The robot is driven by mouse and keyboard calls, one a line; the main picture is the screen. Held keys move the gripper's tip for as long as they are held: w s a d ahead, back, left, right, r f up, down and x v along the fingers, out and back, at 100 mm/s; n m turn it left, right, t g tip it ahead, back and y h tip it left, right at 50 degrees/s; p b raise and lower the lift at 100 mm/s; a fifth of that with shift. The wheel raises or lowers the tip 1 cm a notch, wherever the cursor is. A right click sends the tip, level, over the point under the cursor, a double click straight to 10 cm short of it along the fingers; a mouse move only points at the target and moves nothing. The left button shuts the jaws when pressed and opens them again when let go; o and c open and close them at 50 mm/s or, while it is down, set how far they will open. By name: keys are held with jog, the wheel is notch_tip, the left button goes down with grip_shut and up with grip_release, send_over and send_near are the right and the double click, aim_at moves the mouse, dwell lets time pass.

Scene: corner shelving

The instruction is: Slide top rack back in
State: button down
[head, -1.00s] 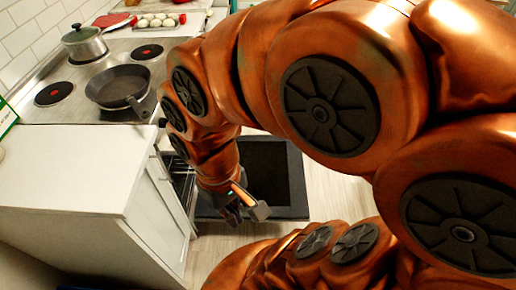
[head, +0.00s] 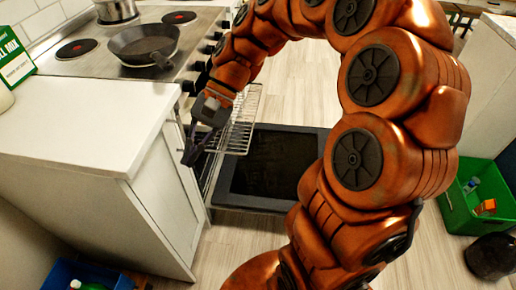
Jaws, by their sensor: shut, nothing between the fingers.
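The top rack (head: 243,108) is a wire oven rack, pulled out of the oven below the stove knobs. It sticks out above the open oven door (head: 230,200), which lies folded down with its dark glass facing up. My gripper (head: 190,155) is shut and empty, fingers pointing down, at the rack's near left end beside the white cabinet. I cannot tell whether the fingers touch the rack. My orange arm hides part of the stove front and the rack's far side.
A frying pan (head: 145,44) and a pot (head: 116,10) are on the stove (head: 95,62). A white counter (head: 85,125) stands close left of the gripper. A green crate (head: 455,215) and a dark bin (head: 492,257) are at right. A blue bin (head: 60,272) is at bottom left. Wooden floor is free beyond the door.

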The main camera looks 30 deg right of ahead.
jog(key=w+d+f+m+t+y+b, duration=0.65)
jog(key=w+d+f+m+b, duration=0.35)
jog(key=w+d+f+b, duration=0.45)
jog(key=w+d+f+m+t+h+b, duration=0.1)
jog(key=d+f+m+t+b, duration=0.35)
jog(key=d+f, duration=0.75)
jog(key=d+f+m+t+h+b, duration=0.1)
jog(key=d+f+m+t+b, duration=0.35)
jog(key=d+f, duration=0.75)
jog(key=w+a+r+b, duration=0.3)
jog(key=w+a+b, duration=0.2)
jog(key=w+a, duration=0.2)
jog(key=shift+w+r+m+g, duration=0.2)
jog(key=shift+w+m+g, duration=0.15)
jog(key=shift+w, duration=0.65)
jog(key=shift+a, duration=0.1)
